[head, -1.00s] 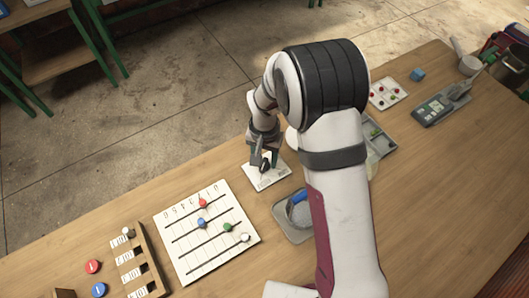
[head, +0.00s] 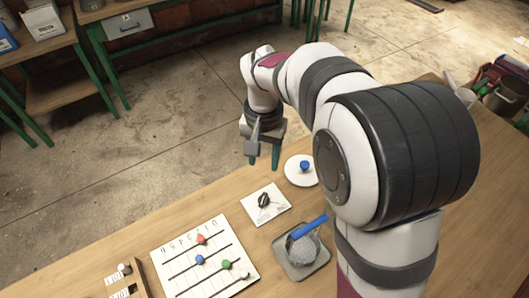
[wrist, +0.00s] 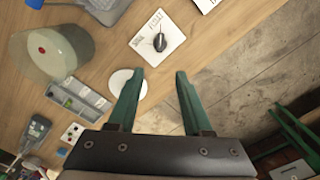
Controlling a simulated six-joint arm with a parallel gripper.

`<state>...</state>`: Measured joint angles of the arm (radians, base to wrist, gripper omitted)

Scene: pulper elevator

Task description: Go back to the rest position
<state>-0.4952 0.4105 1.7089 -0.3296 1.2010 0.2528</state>
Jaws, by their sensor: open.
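My gripper (head: 263,160) is open and empty, raised above the far edge of the table with its green fingers pointing down. In the wrist view its two green fingers (wrist: 157,88) stand apart with nothing between them. A small dark knob (head: 264,200) sits on a white card (head: 275,213) with printed marks, below and clear of the gripper. The knob (wrist: 160,42) and card (wrist: 150,52) also show in the wrist view, beyond the fingertips. My arm hides part of the table on the right.
A white disc with a blue knob (head: 304,166) stands near the gripper. A grey tray (head: 320,262) holds a blue-handled strainer. A white slider board (head: 215,275) with coloured beads lies at front left. Pots and bins stand far right. Open floor lies beyond the table.

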